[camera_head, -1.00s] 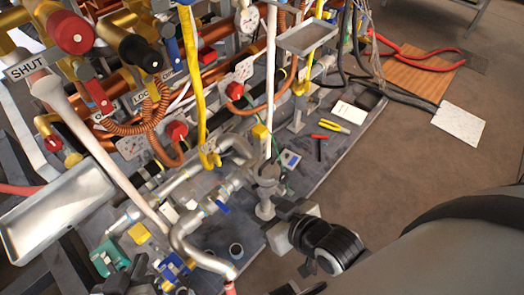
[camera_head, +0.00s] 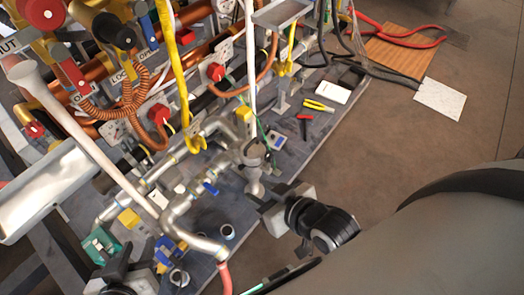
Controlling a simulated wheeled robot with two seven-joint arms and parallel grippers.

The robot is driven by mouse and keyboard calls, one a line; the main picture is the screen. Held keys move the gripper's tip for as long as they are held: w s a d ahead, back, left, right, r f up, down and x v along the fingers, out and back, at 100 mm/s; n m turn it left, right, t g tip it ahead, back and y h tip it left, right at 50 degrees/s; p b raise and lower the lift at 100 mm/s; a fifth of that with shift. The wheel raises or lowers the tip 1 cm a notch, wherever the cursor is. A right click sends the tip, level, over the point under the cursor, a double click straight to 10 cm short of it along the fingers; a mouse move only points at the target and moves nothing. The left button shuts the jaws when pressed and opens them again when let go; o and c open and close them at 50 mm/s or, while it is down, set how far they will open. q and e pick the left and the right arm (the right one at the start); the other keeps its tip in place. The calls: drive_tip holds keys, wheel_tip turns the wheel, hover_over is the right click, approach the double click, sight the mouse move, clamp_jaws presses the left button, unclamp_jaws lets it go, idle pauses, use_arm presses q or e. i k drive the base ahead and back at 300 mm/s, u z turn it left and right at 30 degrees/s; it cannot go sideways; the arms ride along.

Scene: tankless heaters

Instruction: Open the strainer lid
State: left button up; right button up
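A grey metal strainer-like fitting (camera_head: 254,157) stands on the pipework in the middle of the head view, with a round cap that looks like its lid. My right gripper (camera_head: 264,201) is at the lower right of this fitting, close to its lower part. I cannot tell whether it touches, and its finger gap is not clear. My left gripper (camera_head: 118,274) is at the bottom left, dark and partly cut off by the frame edge, beside the small fittings. Its finger opening is not clear.
Yellow-handled pliers (camera_head: 318,105) and a red tool (camera_head: 303,124) lie on the grey board right of the pipes. A metal tray (camera_head: 45,190) is at left.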

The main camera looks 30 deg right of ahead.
sight(252, 152)
drive_tip(key=z, duration=0.4)
drive_tip(key=k, duration=1)
drive_tip(key=z, duration=1.35)
drive_tip(key=i, duration=1.25)
drive_tip(key=u, duration=0.95)
drive_tip(key=i, duration=0.95)
drive_tip(key=u, duration=1.05)
